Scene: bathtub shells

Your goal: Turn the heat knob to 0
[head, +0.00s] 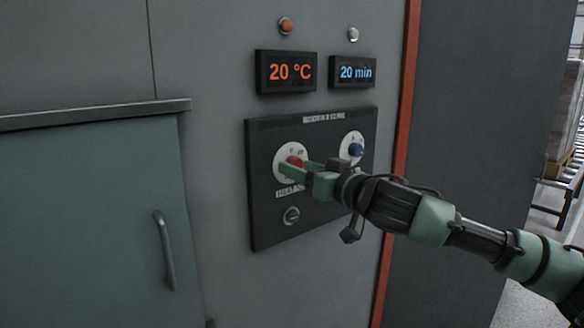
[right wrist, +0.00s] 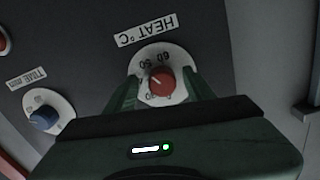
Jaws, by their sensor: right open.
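The red heat knob (head: 294,161) sits on a white dial on the dark control panel (head: 262,224). The display above it (head: 286,71) reads 20 °C. In the right wrist view the red knob (right wrist: 161,81) shows upside down under the label "HEAT °C" (right wrist: 146,30), with its pointer toward the upper left in that view. My right gripper (head: 289,169) is at the heat dial, with its green fingers open on either side of the knob. Whether the fingers touch the knob cannot be told. My left gripper is not in view.
A blue time knob (head: 356,150) is to the right on the same panel, under a 20 min display (head: 352,72). A cabinet door with a handle (head: 165,250) is at the left.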

